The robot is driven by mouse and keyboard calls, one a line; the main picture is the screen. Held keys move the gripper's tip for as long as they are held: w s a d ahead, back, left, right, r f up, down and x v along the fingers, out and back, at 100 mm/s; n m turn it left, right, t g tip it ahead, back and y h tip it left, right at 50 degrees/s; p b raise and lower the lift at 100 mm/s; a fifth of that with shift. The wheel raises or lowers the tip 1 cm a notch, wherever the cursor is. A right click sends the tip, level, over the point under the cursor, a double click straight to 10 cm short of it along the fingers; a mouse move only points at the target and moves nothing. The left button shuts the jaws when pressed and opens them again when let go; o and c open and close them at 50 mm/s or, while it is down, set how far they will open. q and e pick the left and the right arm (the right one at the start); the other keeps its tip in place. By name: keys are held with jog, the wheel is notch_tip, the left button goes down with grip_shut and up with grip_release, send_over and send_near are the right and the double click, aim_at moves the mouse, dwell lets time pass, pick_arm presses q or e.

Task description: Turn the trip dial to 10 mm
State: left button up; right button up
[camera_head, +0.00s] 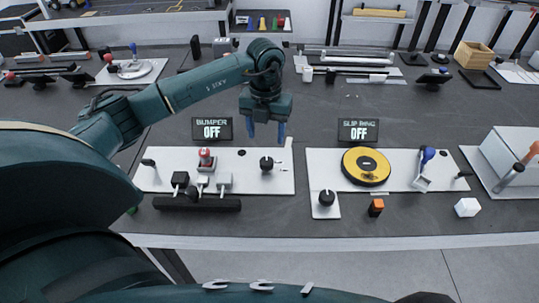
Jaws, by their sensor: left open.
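My left gripper (266,135) hangs down over the back of the bumper board (258,183), its two blue fingers apart and empty. A black round dial knob (267,163) stands on this board, below the fingers in the picture and apart from them. Its scale and any mm marks are too small to read, so I cannot confirm it is the trip dial. Another black knob (326,197) sits on a small white plate in front of the slip ring board (402,181). The bumper display (212,130) reads OFF. My right gripper is not in view.
The bumper board also carries a red button (205,158), a small black lever and plugs in a black strip (197,204). To the right are a yellow disc (366,167), a blue-handled lever (427,156), an orange block (376,207) and a white cube (467,207).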

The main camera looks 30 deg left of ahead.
aim_at(267, 160)
pick_arm(q)
notch_tip(267, 160, down, 9)
jog(key=shift+f, duration=0.1)
jog(key=shift+d, duration=0.1)
jog(key=shift+c, duration=0.5)
jog(key=c, duration=0.9)
